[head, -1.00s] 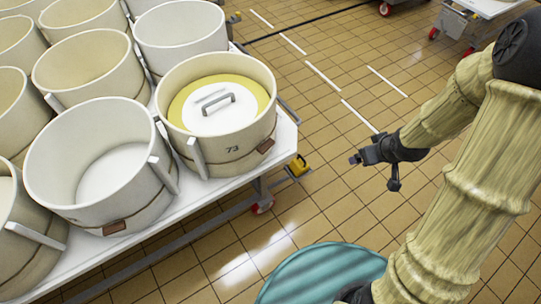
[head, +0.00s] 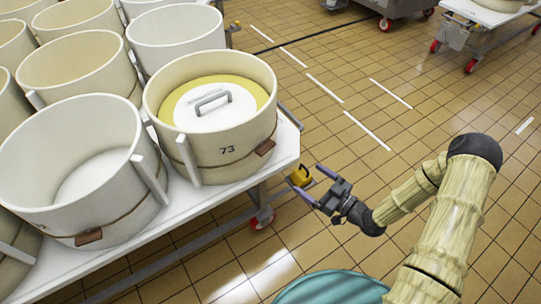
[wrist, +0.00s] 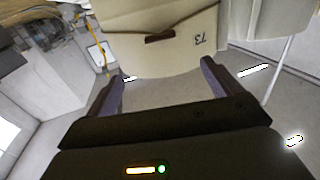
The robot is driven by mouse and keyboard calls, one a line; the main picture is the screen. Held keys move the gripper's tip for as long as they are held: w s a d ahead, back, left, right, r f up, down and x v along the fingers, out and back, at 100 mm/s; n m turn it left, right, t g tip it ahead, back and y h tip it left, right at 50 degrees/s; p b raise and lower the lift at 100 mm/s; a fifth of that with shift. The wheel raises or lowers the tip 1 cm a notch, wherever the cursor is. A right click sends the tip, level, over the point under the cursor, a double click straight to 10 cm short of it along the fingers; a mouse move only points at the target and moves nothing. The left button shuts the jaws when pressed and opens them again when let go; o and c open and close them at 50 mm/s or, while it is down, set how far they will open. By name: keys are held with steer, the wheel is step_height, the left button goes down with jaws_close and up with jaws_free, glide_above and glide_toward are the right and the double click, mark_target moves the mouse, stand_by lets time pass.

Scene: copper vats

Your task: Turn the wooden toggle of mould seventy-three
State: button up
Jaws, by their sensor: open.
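Mould 73 (head: 222,152) is a cream round tub with the number 73 on its wall, standing at the near right corner of the white cart. Its brown wooden toggle (head: 265,147) sits on the strap around the wall, to the right of the number. My gripper (head: 311,181) is open and empty, just off the cart's right edge, right of and apart from the toggle. In the wrist view the number is upside down, and the toggle (wrist: 160,38) lies beyond and between my two spread fingers (wrist: 163,70).
The white cart top (head: 286,150) carries several other tubs, one with a brown toggle (head: 88,237) close on the left. Mould 73 holds a yellow ring and a white lid (head: 212,105) with a grey handle.

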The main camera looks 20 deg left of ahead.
mark_target(266, 148)
steer(key=x, duration=1.7)
steer(key=shift+w+a, duration=0.2)
steer(key=c, duration=1)
